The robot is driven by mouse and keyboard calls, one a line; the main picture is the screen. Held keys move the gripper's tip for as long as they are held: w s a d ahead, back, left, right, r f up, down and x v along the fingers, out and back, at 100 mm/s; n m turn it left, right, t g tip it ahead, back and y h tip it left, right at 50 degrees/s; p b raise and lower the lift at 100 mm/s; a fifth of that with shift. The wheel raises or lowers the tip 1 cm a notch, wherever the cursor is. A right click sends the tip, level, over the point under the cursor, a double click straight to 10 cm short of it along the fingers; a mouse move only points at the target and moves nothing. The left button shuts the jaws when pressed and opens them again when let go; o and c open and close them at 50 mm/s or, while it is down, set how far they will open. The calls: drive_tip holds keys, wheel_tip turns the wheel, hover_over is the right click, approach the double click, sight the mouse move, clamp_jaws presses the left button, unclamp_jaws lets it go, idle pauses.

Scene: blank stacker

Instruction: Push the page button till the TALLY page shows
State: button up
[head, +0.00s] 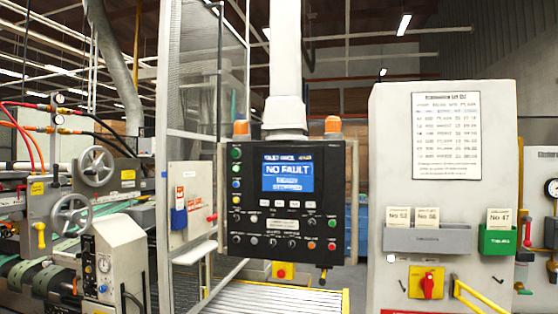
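A black control panel (325,220) hangs at the middle of the head view under a thick white column. Its blue screen (287,177) shows the words "NO FAULT" in large letters, with smaller lines below that I cannot read. A row of small pale buttons (279,203) sits just under the screen. More coloured buttons run down the panel's left side and along its lower part. Their labels are too small to read, so I cannot tell which is the page button. My gripper is not in view.
A mesh guard (193,75) and a machine with handwheels (97,166) stand left. A pale cabinet (385,150) at right carries a grey card holder (428,240), a green one (497,241) and a red rotary switch (427,284). A slatted conveyor (275,298) lies below.

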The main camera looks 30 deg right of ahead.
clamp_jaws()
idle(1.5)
